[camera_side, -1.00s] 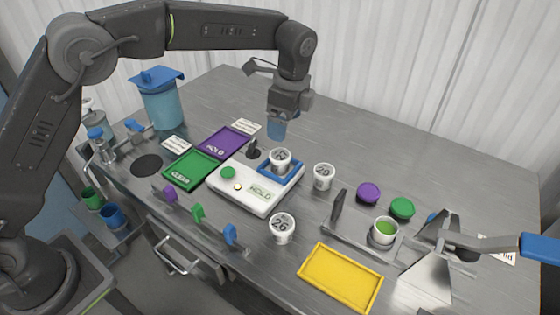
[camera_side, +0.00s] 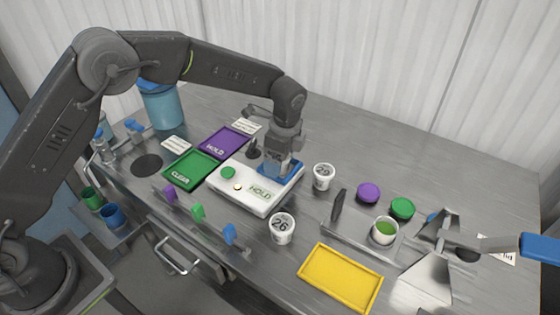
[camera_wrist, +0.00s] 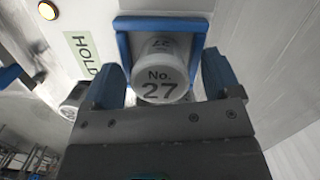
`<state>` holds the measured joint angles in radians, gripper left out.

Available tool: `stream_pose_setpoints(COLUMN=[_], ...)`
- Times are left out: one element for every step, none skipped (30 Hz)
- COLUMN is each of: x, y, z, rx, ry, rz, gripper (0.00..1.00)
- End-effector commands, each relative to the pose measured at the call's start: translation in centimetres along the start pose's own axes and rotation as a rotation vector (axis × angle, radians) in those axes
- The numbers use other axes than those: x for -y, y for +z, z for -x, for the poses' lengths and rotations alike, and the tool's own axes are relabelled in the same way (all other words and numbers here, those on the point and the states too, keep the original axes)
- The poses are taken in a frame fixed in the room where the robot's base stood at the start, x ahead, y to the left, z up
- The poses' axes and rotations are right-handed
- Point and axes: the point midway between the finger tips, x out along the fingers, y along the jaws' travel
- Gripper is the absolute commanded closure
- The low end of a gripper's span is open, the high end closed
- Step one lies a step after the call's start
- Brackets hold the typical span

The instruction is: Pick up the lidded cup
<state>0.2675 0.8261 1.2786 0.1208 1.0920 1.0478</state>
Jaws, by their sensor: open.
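The white lidded cup marked No. 27 (camera_wrist: 160,88) stands on the blue-framed pad (camera_wrist: 123,42) of the white scale (camera_side: 258,205). In the side view the cup is mostly hidden by my gripper (camera_side: 278,166). My gripper points down over the pad. In the wrist view its two blue fingers (camera_wrist: 162,78) are open, one on each side of the cup, with a visible gap on both sides. The scale's display reads HOLD.
A white cup (camera_side: 323,177) stands right of the scale and another, marked 26 (camera_side: 282,229), in front. A dark post (camera_side: 253,149) is behind the scale. Green (camera_side: 190,171) and purple (camera_side: 222,141) trays lie left; a yellow tray (camera_side: 340,278) is at front right. The back right is clear.

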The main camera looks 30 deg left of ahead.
Motion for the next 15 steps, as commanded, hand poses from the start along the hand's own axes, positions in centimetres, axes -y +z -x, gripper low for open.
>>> stream_pose_setpoints(x=[0.00,0.00,0.00,0.00,0.00,0.00,0.00,0.00,0.00,0.00,0.00,0.00,0.00,0.00,0.00], y=[0.01,0.01,0.01,0.01,0.01,0.01,0.00,0.00,0.00,0.00,0.00,0.00,0.00,0.00,0.00], z=[0.01,0.01,0.02,0.02,0.02,0.03,0.03,0.04,0.04,0.04,0.05,0.05,0.05,0.05,0.05], rx=[0.000,0.000,0.000,0.000,0.000,0.000,0.000,0.000,0.000,0.000,0.000,0.000,0.000,0.000,0.000], ry=[0.000,0.000,0.000,0.000,0.000,0.000,0.000,0.000,0.000,0.000,0.000,0.000,0.000,0.000,0.000], rz=[0.000,0.000,0.000,0.000,0.000,0.000,0.000,0.000,0.000,0.000,0.000,0.000,0.000,0.000,0.000], gripper=[0.17,0.17,0.17,0.19,0.22,0.26,0.29,0.32,0.36,0.39,0.41,0.45,0.48,0.51,0.55])
